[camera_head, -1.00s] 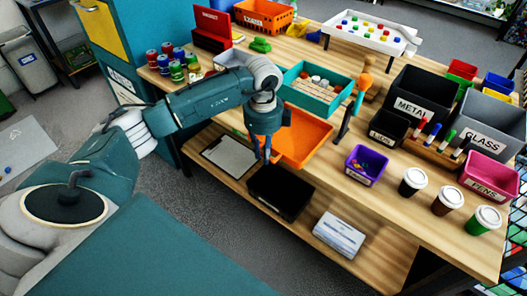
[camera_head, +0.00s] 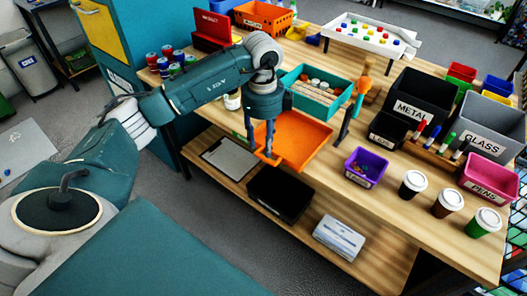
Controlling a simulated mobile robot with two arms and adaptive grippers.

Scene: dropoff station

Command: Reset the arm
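My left arm reaches in from the left across the table. My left gripper (camera_head: 261,146) points down in front of the left part of an orange tray (camera_head: 306,143). Its two fingers show a gap between them, and I see nothing held in it. I cannot tell whether the fingertips touch the tray. My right gripper is not in view.
A teal bin (camera_head: 318,97) stands just behind the gripper. A black tray (camera_head: 280,194) and a clipboard (camera_head: 230,157) lie on the lower shelf. A purple bin (camera_head: 366,167), lidded cups (camera_head: 413,183) and the METAL bin (camera_head: 422,95) stand to the right.

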